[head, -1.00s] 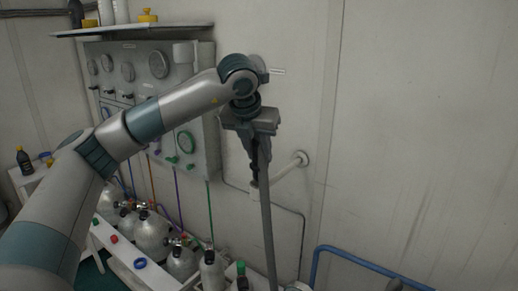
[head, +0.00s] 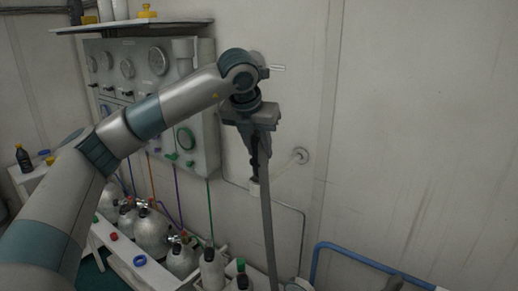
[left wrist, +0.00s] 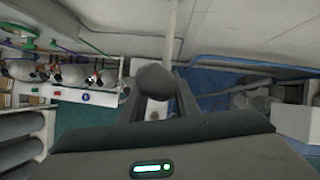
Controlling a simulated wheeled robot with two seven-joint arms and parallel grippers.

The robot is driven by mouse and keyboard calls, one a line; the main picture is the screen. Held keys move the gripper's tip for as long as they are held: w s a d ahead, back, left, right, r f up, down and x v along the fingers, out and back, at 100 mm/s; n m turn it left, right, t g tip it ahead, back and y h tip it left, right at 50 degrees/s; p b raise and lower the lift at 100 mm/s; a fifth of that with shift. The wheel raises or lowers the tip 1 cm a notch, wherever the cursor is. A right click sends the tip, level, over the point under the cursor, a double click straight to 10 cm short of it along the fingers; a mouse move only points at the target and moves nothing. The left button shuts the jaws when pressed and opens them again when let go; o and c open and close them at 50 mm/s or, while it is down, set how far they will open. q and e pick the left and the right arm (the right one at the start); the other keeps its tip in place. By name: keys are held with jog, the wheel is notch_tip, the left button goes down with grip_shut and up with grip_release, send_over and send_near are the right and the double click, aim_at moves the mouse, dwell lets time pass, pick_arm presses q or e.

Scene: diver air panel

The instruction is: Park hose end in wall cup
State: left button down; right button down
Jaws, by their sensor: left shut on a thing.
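My left gripper (head: 257,160) points down in front of the wall, shut on the upper end of the grey hose (head: 267,230). The hose hangs down from the jaws past the lower picture edge. In the left wrist view the dark rounded hose end (left wrist: 155,80) sits between the two fingers. A small white wall cup (head: 254,188) is close below the fingertips, at the end of a pale rod from a round wall flange (head: 301,155). The hose and fingers partly cover cup and rod. I cannot tell whether the hose touches the cup. My right gripper is not in view.
A gauge panel (head: 210,130) with valves is on the wall at left, below a shelf (head: 140,26). Silver cylinders (head: 152,232) stand in a white rack below. A blue pipe rail (head: 350,253) is at lower right. The right wall is bare.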

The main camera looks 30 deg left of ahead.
aim_at(259, 161)
pick_arm(q)
jog(key=shift+f, duration=0.15)
jog(key=shift+f+b, duration=2.25)
jog(key=c, duration=1.3)
grip_release()
jog(key=shift+r, duration=0.15)
jog(key=shift+s+r+b, duration=0.3)
jog(key=shift+r+b, duration=0.05)
jog(key=shift+r, duration=0.1)
jog(key=shift+b+v, duration=1.85)
jog(key=shift+v, duration=6.2)
jog(key=shift+d, duration=0.1)
